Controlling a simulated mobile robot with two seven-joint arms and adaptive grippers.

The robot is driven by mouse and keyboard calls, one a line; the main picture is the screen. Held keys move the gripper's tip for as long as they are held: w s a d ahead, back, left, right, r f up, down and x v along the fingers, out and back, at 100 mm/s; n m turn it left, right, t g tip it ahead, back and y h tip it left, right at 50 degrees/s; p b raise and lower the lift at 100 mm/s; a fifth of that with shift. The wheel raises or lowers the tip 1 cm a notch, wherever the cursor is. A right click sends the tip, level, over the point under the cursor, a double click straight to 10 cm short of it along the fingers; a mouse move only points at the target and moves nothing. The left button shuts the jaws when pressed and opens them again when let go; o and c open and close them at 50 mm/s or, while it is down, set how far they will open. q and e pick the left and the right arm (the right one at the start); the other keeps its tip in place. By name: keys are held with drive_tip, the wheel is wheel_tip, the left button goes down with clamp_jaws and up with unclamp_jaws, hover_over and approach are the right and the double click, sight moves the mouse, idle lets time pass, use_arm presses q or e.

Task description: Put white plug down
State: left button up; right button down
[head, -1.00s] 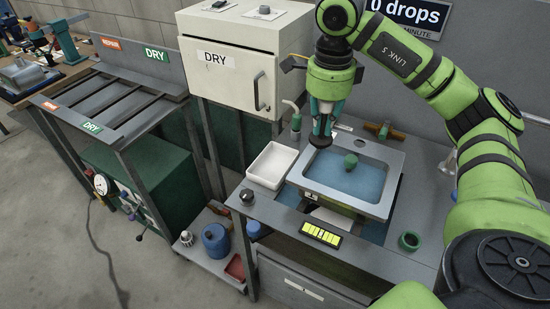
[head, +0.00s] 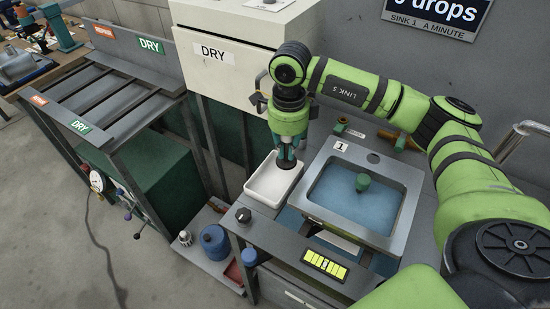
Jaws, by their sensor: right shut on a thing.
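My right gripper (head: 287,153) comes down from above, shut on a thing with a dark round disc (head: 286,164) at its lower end. It looks like a plug, but I see no white on it; the gripper hides its upper part. The disc is over the back right part of a white tray (head: 262,201). I cannot tell whether it touches the tray. My left gripper is not in view.
The grey sink (head: 402,214), marked 1, stands right of the tray with blue water and a green knob-like thing (head: 363,182) in it. A DRY cabinet (head: 222,72) stands behind. A yellow-lit panel (head: 325,264) is at the bench front.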

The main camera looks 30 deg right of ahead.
drive_tip(key=f, duration=0.1)
drive_tip(key=a+f+p, duration=0.1)
drive_tip(key=f, duration=0.1)
drive_tip(key=w+a+f+p, duration=0.1)
drive_tip(key=shift+w+a+f, duration=0.1)
drive_tip(key=shift+a+f, duration=0.1)
drive_tip(key=shift+f, duration=0.75)
drive_tip(key=c, duration=1.3)
unclamp_jaws()
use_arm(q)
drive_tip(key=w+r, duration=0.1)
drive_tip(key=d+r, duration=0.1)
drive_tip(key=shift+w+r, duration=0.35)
